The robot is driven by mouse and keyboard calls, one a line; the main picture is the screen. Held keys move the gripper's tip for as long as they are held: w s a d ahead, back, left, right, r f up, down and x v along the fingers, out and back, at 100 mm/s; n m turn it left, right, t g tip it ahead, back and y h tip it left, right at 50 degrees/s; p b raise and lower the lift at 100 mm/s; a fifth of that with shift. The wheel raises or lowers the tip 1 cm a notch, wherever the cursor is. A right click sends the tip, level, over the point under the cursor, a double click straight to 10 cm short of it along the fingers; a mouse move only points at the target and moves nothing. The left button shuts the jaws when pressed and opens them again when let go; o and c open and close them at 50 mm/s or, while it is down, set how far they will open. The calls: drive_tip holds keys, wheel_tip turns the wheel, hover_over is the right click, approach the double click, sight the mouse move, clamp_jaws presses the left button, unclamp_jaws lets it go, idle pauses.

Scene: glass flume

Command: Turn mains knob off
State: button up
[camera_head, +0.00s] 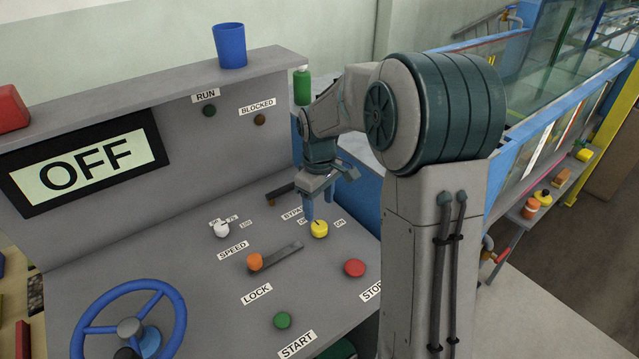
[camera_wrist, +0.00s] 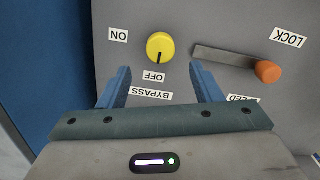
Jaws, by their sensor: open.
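No label reading MAINS is legible in either view. A round yellow knob (camera_head: 319,229) sits on the sloping grey console, by labels BYPASS, OFF and ON. In the wrist view the yellow knob (camera_wrist: 160,45) appears ahead of the fingertips, about midway between them sideways. Its dark pointer line points toward the OFF label (camera_wrist: 154,76). My gripper (camera_head: 319,203) is open and empty, with blue fingers pointing down just above and behind the knob. In the wrist view my gripper (camera_wrist: 161,72) shows both fingers apart, neither touching the knob.
An orange-knobbed lock lever (camera_head: 255,262), a white speed knob (camera_head: 221,230), a red stop button (camera_head: 355,267), a green start button (camera_head: 283,320) and a blue handwheel (camera_head: 130,325) share the console. The display (camera_head: 86,163) reads OFF.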

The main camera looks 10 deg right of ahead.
wheel_tip(320, 180, up, 7)
idle(0.3)
drive_tip(key=shift+f, duration=0.1)
